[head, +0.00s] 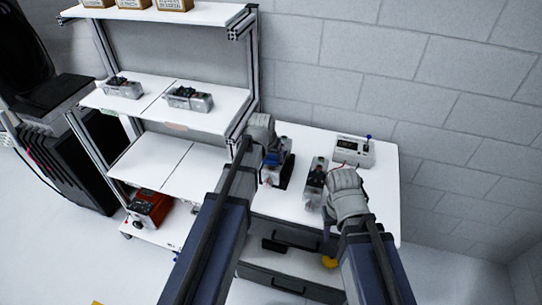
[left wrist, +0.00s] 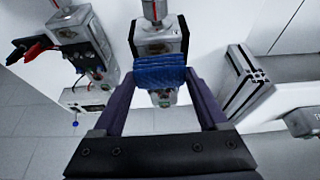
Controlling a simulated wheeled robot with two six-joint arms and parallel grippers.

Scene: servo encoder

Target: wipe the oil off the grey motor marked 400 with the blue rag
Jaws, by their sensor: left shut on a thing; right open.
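The blue rag (head: 273,158) is in my left gripper (head: 274,162) at the table's left part. In the left wrist view the folded rag (left wrist: 160,72) sits between the two fingers of the left gripper (left wrist: 160,62), against a grey motor (left wrist: 158,42). That motor also shows in the head view (head: 271,177), partly hidden by the gripper. A second grey motor (head: 316,183) stands to its right; it also shows in the left wrist view (left wrist: 78,35). No 400 marking or oil is legible. My right gripper (head: 328,208) is open and empty, close to the second motor's right side.
A meter box (head: 352,150) with a blue-topped knob stands at the back of the white table (head: 385,190). Dark drawers (head: 290,262) and a yellow item (head: 329,262) are below the table.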

